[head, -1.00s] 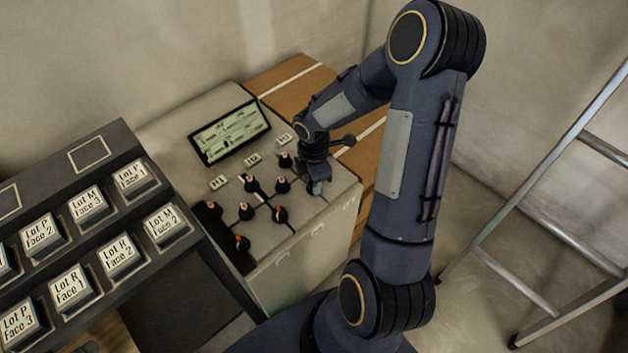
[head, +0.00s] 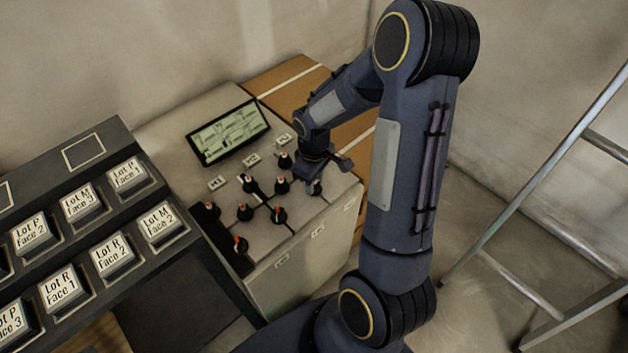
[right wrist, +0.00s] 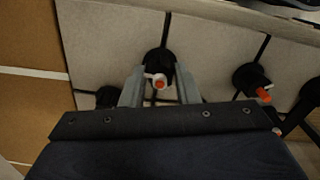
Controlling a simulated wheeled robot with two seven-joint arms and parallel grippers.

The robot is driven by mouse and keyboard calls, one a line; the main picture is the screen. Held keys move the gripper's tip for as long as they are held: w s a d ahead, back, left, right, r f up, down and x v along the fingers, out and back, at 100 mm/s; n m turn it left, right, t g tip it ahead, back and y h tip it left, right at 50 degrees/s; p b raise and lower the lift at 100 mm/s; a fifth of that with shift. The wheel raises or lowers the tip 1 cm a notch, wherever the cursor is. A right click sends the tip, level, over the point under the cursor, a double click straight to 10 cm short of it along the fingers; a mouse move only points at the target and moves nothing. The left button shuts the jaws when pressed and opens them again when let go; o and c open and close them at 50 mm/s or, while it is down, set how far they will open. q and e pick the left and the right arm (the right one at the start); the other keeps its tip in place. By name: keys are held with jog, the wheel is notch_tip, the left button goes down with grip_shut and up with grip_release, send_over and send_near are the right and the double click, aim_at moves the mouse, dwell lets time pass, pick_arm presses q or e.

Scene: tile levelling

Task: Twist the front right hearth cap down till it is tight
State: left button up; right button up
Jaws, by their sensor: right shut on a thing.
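The hearth cap, a black knob with a white and red stem (right wrist: 158,66), stands between the two grey fingers of my right gripper (right wrist: 160,88) in the right wrist view. The gripper is shut on it. In the head view my right gripper (head: 314,184) points down at the right end of the tiled top and hides most of this cap. Whether the cap is tight on the tile cannot be seen. My left gripper is not in view.
Several other black caps with red or orange stems, such as one close by (head: 282,186), stand on the tile joints. A screen (head: 229,132) lies behind them. A dark rack of labelled blocks (head: 92,262) is at left, a ladder (head: 560,235) at right.

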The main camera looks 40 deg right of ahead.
jog(key=m, duration=0.3)
jog(key=shift+m, duration=0.4)
jog(key=m, duration=0.3)
jog(key=shift+m, duration=0.3)
jog(key=m+p, duration=0.1)
jog(key=m, duration=0.1)
jog(key=shift+r+m, duration=0.1)
jog(key=shift+m, duration=0.2)
jog(key=m+p, duration=0.1)
jog(key=m, duration=0.2)
jog(key=shift+m, duration=0.4)
jog(key=m+p, duration=0.2)
jog(key=m, duration=0.1)
jog(key=shift+m, duration=0.3)
jog(key=m+p, duration=0.2)
jog(key=m, duration=0.1)
jog(key=shift+m, duration=0.3)
jog(key=m+p, duration=0.2)
jog(key=m, duration=0.2)
jog(key=shift+p, duration=0.4)
jog(key=shift+m+p, duration=0.85)
jog(key=shift+m, duration=0.95)
